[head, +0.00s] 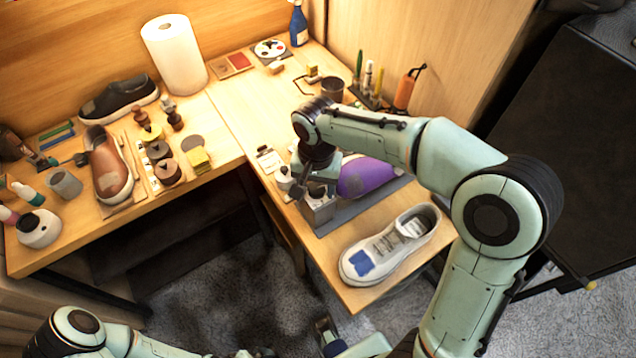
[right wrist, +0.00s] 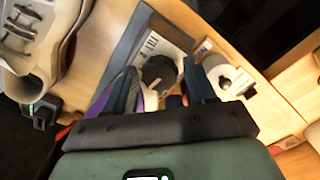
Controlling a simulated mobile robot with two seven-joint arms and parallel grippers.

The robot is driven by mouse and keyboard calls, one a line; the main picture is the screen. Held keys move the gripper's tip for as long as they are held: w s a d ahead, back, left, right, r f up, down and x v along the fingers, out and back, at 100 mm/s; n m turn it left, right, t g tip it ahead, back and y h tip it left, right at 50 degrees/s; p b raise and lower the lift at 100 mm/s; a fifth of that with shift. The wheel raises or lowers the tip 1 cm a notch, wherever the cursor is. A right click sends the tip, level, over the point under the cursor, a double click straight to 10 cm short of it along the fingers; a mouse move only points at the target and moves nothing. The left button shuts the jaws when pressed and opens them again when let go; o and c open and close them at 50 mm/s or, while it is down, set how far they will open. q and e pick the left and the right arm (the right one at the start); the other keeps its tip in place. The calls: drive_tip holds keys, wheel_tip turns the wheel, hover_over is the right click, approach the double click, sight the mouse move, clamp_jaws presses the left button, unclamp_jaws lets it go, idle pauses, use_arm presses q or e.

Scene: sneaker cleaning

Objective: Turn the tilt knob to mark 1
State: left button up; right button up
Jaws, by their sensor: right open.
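The tilt knob (right wrist: 160,73) is dark and round, on a grey block with a marked scale plate (right wrist: 152,43), in the right wrist view. My right gripper (right wrist: 160,82) is open, with one finger on each side of the knob in the picture; I cannot tell if they touch it. In the head view my right gripper (head: 317,186) is over the grey block (head: 318,211), at the end of the purple shoe form (head: 362,178), and hides the knob. The knob's present mark is not readable. My left arm shows at the bottom of the head view; its jaws are unclear.
A white sneaker (head: 412,225) with a blue patch lies in front of the purple form. The left table holds a brown shoe (head: 108,170), a dark shoe (head: 118,98) and a paper roll (head: 175,55).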

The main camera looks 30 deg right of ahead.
drive_tip(key=c, duration=0.8)
drive_tip(key=m, duration=0.4)
drive_tip(key=shift+m, duration=1.3)
drive_tip(key=o, duration=0.8)
use_arm(q)
drive_tip(key=shift+r, duration=0.1)
use_arm(e)
drive_tip(key=shift+r, duration=0.1)
drive_tip(key=shift+r+p, duration=2)
drive_tip(key=shift+r, duration=0.45)
use_arm(q)
drive_tip(key=r, duration=0.1)
drive_tip(key=w+r, duration=0.1)
drive_tip(key=r, duration=0.2)
drive_tip(key=shift+w, duration=0.25)
